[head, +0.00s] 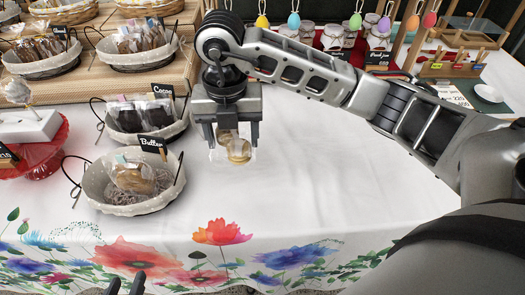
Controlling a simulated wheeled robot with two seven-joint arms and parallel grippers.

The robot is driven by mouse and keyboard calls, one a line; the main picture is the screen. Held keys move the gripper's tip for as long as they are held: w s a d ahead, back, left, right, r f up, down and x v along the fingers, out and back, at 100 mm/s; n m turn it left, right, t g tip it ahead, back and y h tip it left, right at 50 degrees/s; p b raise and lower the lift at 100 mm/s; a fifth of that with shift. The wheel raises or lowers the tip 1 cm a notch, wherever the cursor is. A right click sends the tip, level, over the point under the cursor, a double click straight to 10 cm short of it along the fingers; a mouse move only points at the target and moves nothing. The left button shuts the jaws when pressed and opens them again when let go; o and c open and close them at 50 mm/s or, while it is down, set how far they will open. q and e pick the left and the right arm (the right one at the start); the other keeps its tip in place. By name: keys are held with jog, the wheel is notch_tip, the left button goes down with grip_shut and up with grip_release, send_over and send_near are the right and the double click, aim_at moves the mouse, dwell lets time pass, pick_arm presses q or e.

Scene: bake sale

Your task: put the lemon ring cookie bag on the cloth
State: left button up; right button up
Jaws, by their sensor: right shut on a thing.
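My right gripper (227,134) points down over the table and is shut on a clear bag of golden cookies (238,151), taken as the lemon ring cookie bag; no label on it is readable. The bag hangs below the fingers in front of the white cloth (310,185), which has painted flowers along its front edge. I cannot tell whether the bag touches the cloth. My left gripper (126,285) is at the bottom left edge, with two dark fingertips apart, empty; the rest of it is out of view.
A lined basket marked Butter (130,207) holds a cookie bag, left of my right gripper. A Cocoa basket (143,135) stands behind it. A red cake stand (62,150) is at far left. Jars (333,38) stand at the back. The cloth's middle and right are clear.

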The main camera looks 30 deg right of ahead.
send_over(260, 168)
jog(key=f, duration=0.5)
jog(key=shift+a+f, duration=0.2)
jog(key=shift+f, duration=0.2)
jog(key=shift+d+f, duration=0.15)
jog(key=shift+f, duration=1.55)
jog(key=shift+f, duration=0.15)
jog(key=o, duration=0.7)
jog(key=shift+b, duration=0.3)
